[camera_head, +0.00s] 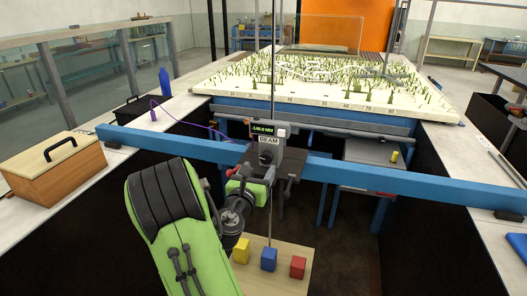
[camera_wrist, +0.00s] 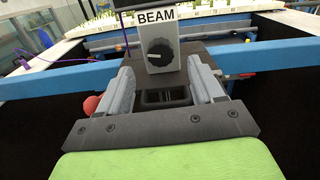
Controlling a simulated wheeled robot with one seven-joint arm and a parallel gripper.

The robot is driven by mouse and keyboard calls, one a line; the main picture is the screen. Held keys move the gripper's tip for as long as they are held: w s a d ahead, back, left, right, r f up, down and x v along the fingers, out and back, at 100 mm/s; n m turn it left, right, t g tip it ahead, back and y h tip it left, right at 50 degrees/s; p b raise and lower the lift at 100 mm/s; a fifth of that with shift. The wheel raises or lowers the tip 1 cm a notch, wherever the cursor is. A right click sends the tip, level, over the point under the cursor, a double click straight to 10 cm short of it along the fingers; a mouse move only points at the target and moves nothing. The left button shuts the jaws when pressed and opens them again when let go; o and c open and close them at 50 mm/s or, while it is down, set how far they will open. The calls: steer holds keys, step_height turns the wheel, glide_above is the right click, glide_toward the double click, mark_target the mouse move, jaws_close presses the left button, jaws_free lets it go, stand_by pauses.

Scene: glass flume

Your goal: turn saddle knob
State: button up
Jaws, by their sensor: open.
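The saddle is a grey box labelled BEAM (camera_head: 268,145) with a small digital display, seated on the blue beam. In the wrist view its black round knob (camera_wrist: 160,54) with a white pointer line shows on the grey face below the label. My gripper (camera_wrist: 163,80) is open, its two grey fingers apart to either side and below the knob, with nothing between them. I cannot tell how far the fingertips are from the knob.
The blue beam (camera_head: 370,178) spans both side ledges. A wooden box (camera_head: 55,157) and a blue bottle (camera_head: 164,82) stand on the left ledge. Yellow, blue (camera_head: 268,259) and red blocks sit on a low board. A planted bed (camera_head: 320,80) lies behind.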

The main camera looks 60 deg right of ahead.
mark_target(265, 158)
steer(key=d, duration=0.2)
steer(key=d+p, duration=0.1)
steer(key=d, duration=0.1)
steer(key=w+d, duration=0.1)
steer(key=d, duration=0.1)
steer(key=c, duration=1.1)
steer(key=shift+o, duration=0.2)
steer(key=shift+m, duration=0.4)
